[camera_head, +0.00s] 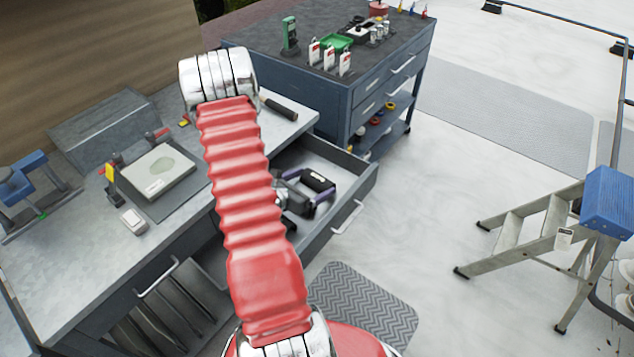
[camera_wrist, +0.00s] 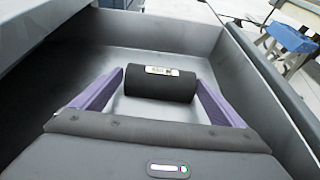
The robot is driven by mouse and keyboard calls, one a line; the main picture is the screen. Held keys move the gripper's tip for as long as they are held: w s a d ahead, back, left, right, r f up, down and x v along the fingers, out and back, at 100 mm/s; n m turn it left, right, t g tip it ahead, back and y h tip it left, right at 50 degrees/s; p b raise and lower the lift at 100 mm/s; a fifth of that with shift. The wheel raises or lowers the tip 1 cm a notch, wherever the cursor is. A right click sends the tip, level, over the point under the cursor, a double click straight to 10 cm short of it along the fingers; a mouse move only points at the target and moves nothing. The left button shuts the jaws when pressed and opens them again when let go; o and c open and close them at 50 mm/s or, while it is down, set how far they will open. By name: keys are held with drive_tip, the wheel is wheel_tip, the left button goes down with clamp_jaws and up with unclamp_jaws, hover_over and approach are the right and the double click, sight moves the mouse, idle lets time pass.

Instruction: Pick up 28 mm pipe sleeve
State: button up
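The pipe sleeve (camera_wrist: 160,86) is a dark, short cylinder with a small pale label, lying on its side in the open drawer (camera_head: 352,178). The sleeve also shows in the head view (camera_head: 319,181), beside my gripper. My gripper (camera_wrist: 159,78) has two purple fingers, one at each end of the sleeve in the wrist view. The fingers are apart, and a thin gap seems to show at each end. I cannot tell whether either finger touches it. In the head view my gripper (camera_head: 308,194) is low inside the drawer, partly hidden by my red arm.
The drawer's side wall (camera_wrist: 265,75) rises close on the right. The workbench top (camera_head: 75,240) holds a pale block (camera_head: 158,172) and a blue vise (camera_head: 25,180). A blue tool cabinet (camera_head: 335,95) stands behind. A stepladder (camera_head: 540,240) stands right, with clear floor between.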

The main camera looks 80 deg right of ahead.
drive_tip(key=c, duration=0.7)
drive_tip(key=shift+r, duration=5)
